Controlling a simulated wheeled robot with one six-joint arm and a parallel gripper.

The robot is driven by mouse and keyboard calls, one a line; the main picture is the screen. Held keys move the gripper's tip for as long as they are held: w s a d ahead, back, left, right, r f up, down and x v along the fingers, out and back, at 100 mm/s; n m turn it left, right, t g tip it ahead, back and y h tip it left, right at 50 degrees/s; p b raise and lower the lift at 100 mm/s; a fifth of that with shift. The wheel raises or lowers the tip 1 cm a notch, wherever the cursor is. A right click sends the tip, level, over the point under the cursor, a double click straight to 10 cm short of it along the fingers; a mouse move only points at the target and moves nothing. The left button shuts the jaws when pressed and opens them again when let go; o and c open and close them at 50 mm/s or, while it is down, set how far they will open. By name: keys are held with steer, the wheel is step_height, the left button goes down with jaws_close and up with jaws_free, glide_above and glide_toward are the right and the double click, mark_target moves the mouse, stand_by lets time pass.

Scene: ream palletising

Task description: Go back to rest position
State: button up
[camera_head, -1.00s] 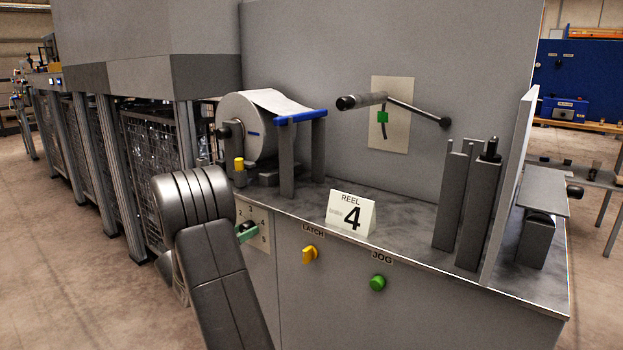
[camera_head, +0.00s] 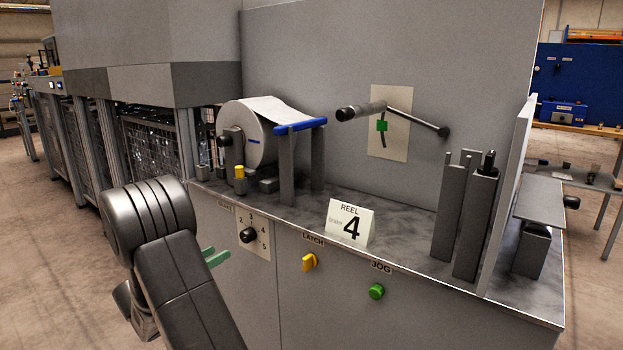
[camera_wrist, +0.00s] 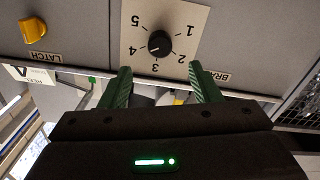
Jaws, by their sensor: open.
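My gripper (camera_head: 217,257) shows in the head view as green fingers to the lower left of the numbered dial plate (camera_head: 262,228), apart from the black knob (camera_head: 248,235). In the wrist view the two green fingers of my gripper (camera_wrist: 160,72) are spread with nothing between them. The knob also shows there (camera_wrist: 159,42), beyond the fingertips, with its pale mark pointing towards the 3 and 4 side. My arm covers part of the cabinet front in the head view.
The grey cabinet carries a yellow LATCH knob (camera_head: 309,262) and a green JOG button (camera_head: 376,291). On its top stand a paper reel (camera_head: 258,135), a "REEL 4" card (camera_head: 349,223) and grey posts (camera_head: 475,220). Open floor (camera_head: 50,250) lies at the left.

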mark_target(244, 238)
steer(key=b+x, duration=0.2)
steer(key=x, duration=0.7)
steer(key=shift+w+d+f+b, duration=0.1)
steer(key=shift+w+d+b, duration=0.2)
steer(key=shift+b, duration=0.1)
steer(key=shift+w+d+n, duration=0.15)
steer(key=shift+w+n, duration=0.05)
steer(key=shift+n, duration=0.1)
steer(key=n, duration=0.5)
steer(key=shift+s, duration=0.1)
steer(key=n, duration=0.6)
steer(key=shift+r+n, duration=0.2)
steer(key=shift+n, duration=0.1)
steer(key=n, duration=0.3)
steer(key=shift+r+n+p, duration=0.2)
steer(key=shift+n+p, duration=0.5)
steer(key=shift+n, duration=0.2)
steer(key=shift+r+n+p, duration=0.1)
steer(key=shift+n+p, duration=1.1)
steer(key=shift+p, duration=0.05)
steer(key=shift+n+p, duration=0.5)
steer(key=shift+p, duration=0.05)
